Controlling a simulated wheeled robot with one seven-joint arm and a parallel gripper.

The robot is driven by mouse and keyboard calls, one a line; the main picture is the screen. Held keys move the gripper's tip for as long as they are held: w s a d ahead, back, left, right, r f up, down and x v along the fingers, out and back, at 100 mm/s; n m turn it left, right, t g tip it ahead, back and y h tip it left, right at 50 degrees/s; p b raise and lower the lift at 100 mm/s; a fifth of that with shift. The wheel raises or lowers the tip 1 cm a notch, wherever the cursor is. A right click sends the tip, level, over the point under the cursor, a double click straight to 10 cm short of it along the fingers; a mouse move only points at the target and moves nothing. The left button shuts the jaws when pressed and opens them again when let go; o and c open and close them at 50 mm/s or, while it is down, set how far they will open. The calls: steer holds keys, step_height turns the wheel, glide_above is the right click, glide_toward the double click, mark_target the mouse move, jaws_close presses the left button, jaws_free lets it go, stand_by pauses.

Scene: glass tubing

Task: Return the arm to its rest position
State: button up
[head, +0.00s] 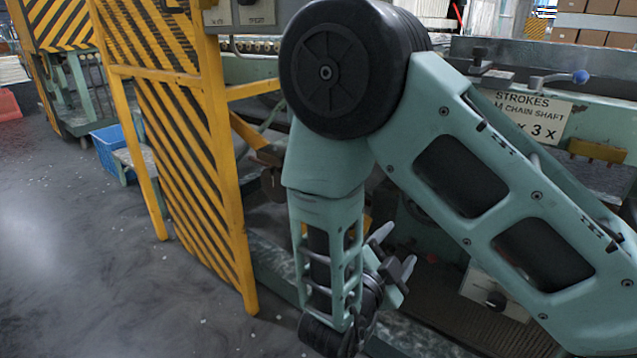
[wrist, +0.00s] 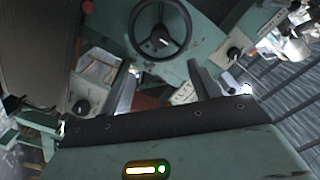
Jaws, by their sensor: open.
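My gripper (head: 398,248) hangs below my folded green arm in the head view, near the machine's lower front. Its two grey fingers stand apart with nothing between them. In the wrist view my gripper (wrist: 160,78) also shows open, with a finger on either side. A black handwheel (wrist: 160,28) on a green machine panel shows beyond the fingers. My arm's elbow hides part of the machine in the head view.
A yellow-and-black striped guard (head: 185,165) stands left of my arm. The green machine (head: 590,120) with a "STROKES" sign (head: 528,115) is behind and right. A blue crate (head: 113,148) sits on the floor beyond the guard. Open floor (head: 70,250) lies at the left.

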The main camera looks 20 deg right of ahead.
steer(key=w+a+f+n+g+y, duration=0.25)
steer(key=a+n+y, duration=0.55)
steer(key=a+y, duration=0.55)
steer(key=s+a+r+n+g+y, duration=0.2)
steer(key=s+a+r+n, duration=0.15)
steer(key=s+n, duration=0.2)
steer(key=s+a+r+n+g+y, duration=0.2)
steer(key=s+a+n+g+y, duration=0.15)
steer(key=s+n, duration=0.2)
steer(key=s+d+r+n+g+h, duration=0.35)
steer(key=s+d+n, duration=0.45)
steer(key=s, duration=0.3)
step_height(320, 180, up, 32)
steer(key=p, duration=3.2)
steer(key=shift+r+h, duration=0.25)
steer(key=shift+h, duration=0.1)
steer(key=shift+d+f+t, duration=0.1)
steer(key=shift+t, duration=0.15)
